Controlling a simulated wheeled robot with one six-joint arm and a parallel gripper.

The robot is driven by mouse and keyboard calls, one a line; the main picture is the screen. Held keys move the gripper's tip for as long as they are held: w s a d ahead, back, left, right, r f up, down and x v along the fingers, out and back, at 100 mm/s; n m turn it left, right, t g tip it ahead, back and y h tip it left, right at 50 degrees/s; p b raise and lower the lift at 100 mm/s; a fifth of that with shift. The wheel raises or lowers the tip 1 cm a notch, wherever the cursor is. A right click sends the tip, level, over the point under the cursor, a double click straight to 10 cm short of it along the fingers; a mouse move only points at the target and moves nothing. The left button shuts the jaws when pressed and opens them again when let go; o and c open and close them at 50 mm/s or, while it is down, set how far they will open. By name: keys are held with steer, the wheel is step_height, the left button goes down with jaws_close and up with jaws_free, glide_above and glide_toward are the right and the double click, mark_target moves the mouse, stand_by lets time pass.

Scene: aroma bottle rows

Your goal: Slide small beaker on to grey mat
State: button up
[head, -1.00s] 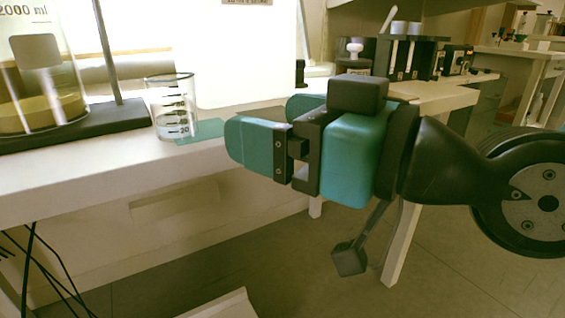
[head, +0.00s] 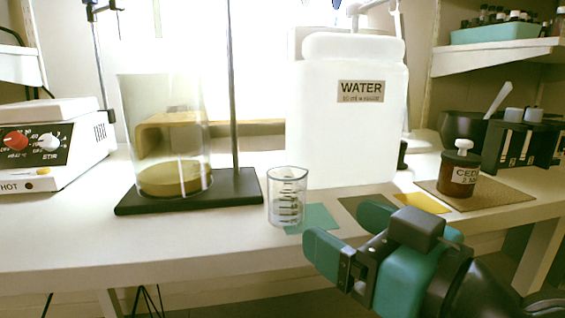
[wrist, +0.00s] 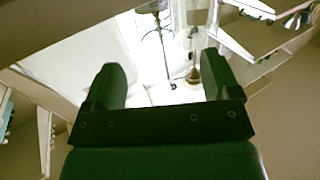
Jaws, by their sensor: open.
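The small clear beaker (head: 287,197) with dark graduation marks stands upright on the white bench, at the left edge of a teal mat (head: 318,219). I cannot tell whether its base overlaps that mat. A dark olive-grey mat (head: 357,203) lies to the right of the teal one, partly hidden by my gripper. My gripper (head: 348,236) is open and empty at the bench's front edge, to the right of and nearer than the beaker. In the wrist view its two green fingers (wrist: 160,82) are spread apart; I cannot make out the small beaker there.
A large beaker (head: 172,170) with yellowish contents stands on a dark stand base (head: 238,188) to the left. A white water container (head: 330,135) stands behind the mats. A yellow mat (head: 421,203) and a brown bottle (head: 459,174) on a cork mat (head: 500,192) are right.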

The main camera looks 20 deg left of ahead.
mark_target(298, 193)
steer(key=shift+m, duration=0.3)
steer(key=p+x, duration=0.2)
steer(key=p, duration=0.1)
steer(key=p+x, duration=0.2)
steer(key=p, duration=0.2)
steer(key=shift+w+r, duration=0.15)
steer(key=shift+w, duration=0.3)
steer(key=p+x, duration=0.6)
steer(key=p, duration=0.1)
steer(key=shift+w+a+r, duration=0.15)
steer(key=shift+a+r, duration=0.05)
steer(key=shift+w+a+f+p, duration=0.15)
steer(key=shift+w+a+p, duration=0.1)
steer(key=shift+a+p, duration=0.25)
steer(key=shift+w+a+f+p, duration=0.2)
steer(key=shift+w+a+p, duration=0.15)
steer(key=shift+p, duration=0.2)
steer(key=shift+c, duration=0.5)
steer(key=c, duration=0.9)
steer(key=shift+c, duration=0.2)
